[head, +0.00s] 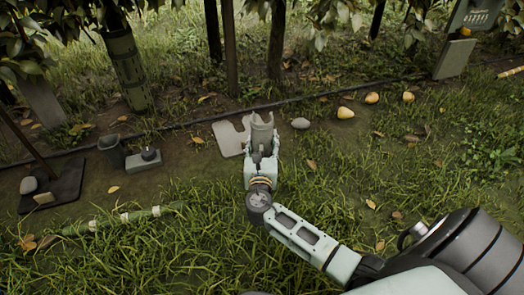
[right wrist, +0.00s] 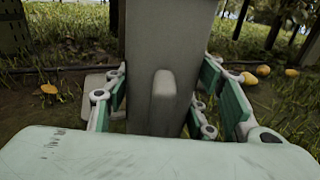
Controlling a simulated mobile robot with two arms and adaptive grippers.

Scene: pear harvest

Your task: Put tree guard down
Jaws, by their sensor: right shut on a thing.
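The grey tree guard (head: 263,131) stands upright in my right gripper (head: 261,158) in the head view, its curved top open. In the right wrist view the guard (right wrist: 190,50) fills the middle as a tall grey wall with a raised rib. My right gripper's green-padded fingers (right wrist: 172,102) are shut on it from both sides. The guard's lower end is hidden by the gripper, so I cannot tell if it touches the ground. A flat pale grey notched plate (head: 228,138) lies on the soil just left of the guard. My left gripper is not in view.
A grey stone (head: 300,123) and several yellow pears (head: 345,113) lie to the right. Trunks line the back behind a dark edging.

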